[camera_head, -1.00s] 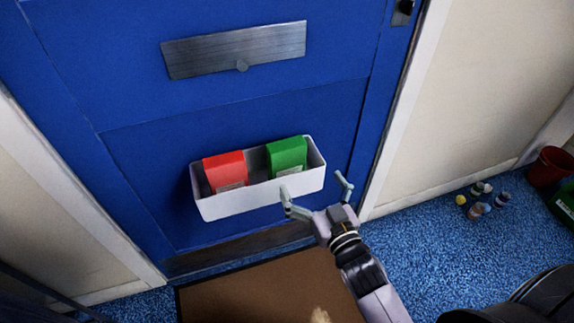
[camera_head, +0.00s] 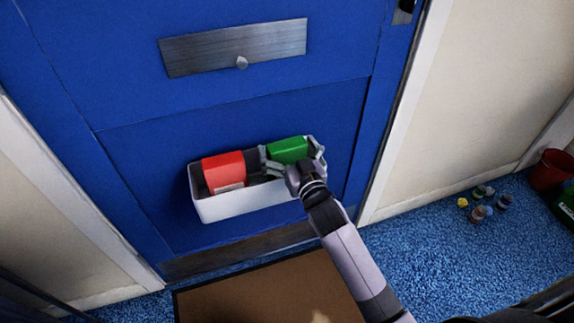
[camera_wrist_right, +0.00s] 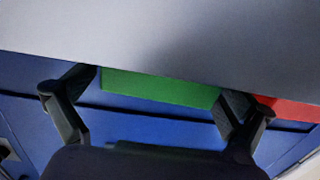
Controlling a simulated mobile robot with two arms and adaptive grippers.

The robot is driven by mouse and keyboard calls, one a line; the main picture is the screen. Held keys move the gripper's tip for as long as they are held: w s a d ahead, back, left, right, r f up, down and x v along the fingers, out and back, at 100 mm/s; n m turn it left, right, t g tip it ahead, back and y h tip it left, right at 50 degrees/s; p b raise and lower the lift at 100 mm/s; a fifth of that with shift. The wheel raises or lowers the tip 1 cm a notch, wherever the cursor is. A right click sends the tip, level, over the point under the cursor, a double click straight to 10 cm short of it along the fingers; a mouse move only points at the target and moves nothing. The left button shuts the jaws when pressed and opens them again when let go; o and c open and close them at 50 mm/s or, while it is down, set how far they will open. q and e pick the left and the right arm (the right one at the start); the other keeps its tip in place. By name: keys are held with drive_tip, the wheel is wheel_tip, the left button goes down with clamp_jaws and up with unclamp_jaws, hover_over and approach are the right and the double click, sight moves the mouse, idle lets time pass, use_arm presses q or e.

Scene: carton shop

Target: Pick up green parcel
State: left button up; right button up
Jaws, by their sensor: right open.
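The green parcel (camera_head: 288,149) stands in the right part of a white open box (camera_head: 235,205) on the blue door. It also shows in the right wrist view (camera_wrist_right: 160,91). My right gripper (camera_head: 292,158) is open, with one finger on each side of the green parcel; I cannot tell if the fingers touch it. The gripper hides the lower part of the parcel. The red parcel (camera_head: 223,170) stands in the left part of the box, and part of it shows in the right wrist view (camera_wrist_right: 290,109). My left gripper is not in view.
The blue door (camera_head: 130,160) stands right behind the box. A metal plate with a knob (camera_head: 233,47) is higher on the door. A brown mat (camera_head: 260,290) lies on the blue carpet below. Small bottles (camera_head: 480,205) and a red bucket (camera_head: 552,169) are at the right.

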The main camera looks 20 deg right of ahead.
drive_tip(key=c, duration=1.5)
drive_tip(key=shift+c, duration=0.5)
drive_tip(key=shift+w+r, duration=0.1)
drive_tip(key=shift+r, duration=0.1)
